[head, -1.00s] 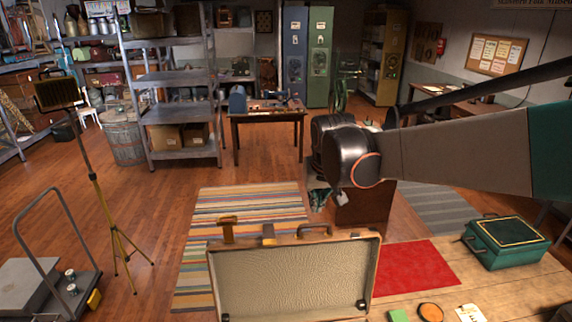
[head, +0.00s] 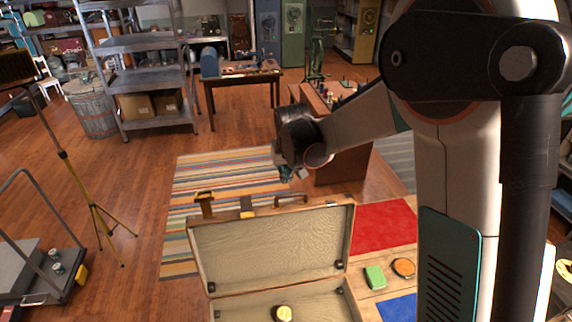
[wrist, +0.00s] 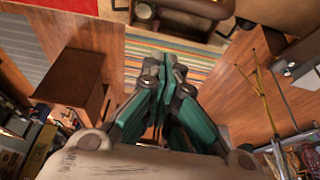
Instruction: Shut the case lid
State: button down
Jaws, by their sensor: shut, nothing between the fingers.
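The case stands open near the bottom middle of the head view. Its lid (head: 270,245) is raised roughly upright, with a pale lining, brown edges, latches and a handle along the top. The case's lower part (head: 250,308) is partly cut off by the frame edge; a small round yellow-topped thing (head: 283,313) lies in it. My gripper (head: 290,172) is beyond the lid, above the striped rug, apart from the case. In the wrist view my gripper (wrist: 172,65) has its teal fingers together and empty, and part of the case (wrist: 180,18) shows at the top.
A wooden table beside the case carries a red mat (head: 383,228), a green block (head: 375,277) and an orange disc (head: 403,268). A brown cabinet (head: 345,165) stands close to my gripper. A yellow tripod (head: 95,210) and a cart (head: 35,265) are at left.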

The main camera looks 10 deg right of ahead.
jog(key=s+p, duration=0.1)
jog(key=s, duration=0.2)
jog(key=shift+s+f, duration=0.15)
jog(key=shift+s, duration=0.25)
jog(key=shift+s, duration=0.2)
